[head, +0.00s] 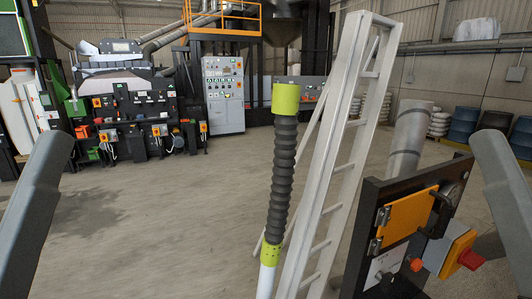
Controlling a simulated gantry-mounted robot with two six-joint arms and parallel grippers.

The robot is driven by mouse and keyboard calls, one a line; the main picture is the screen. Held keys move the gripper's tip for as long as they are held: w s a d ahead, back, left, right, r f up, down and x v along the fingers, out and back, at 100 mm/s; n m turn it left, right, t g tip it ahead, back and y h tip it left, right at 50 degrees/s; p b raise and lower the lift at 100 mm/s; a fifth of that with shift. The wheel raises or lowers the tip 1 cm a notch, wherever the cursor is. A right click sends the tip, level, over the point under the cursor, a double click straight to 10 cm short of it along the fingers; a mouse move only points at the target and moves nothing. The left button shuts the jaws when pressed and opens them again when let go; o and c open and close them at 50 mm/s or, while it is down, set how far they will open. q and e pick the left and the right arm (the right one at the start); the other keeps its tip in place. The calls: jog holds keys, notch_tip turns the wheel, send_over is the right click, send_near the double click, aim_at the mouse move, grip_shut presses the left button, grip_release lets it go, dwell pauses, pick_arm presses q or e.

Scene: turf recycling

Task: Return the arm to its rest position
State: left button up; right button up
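Two smooth grey links of my arms show at the left and right edges of the head view. No gripper fingers can be made out on either side, so what the grippers hold is hidden. Neither visible link is seen touching an object.
A black ribbed hose (282,182) with lime-green ends stands upright ahead, beside a leaning metal ladder (341,130). A dark panel with an orange door (407,222) and a red knob (471,260) is at right. Machinery (120,112) and a control cabinet (224,95) stand behind. The left-centre floor is clear.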

pick_arm(q)
notch_tip(320, 180, up, 19)
jog(key=p, duration=1.4)
jog(key=shift+f+p, duration=0.2)
jog(key=shift+p, duration=0.2)
pick_arm(e)
notch_tip(320, 180, up, 19)
jog(key=shift+f, duration=0.2)
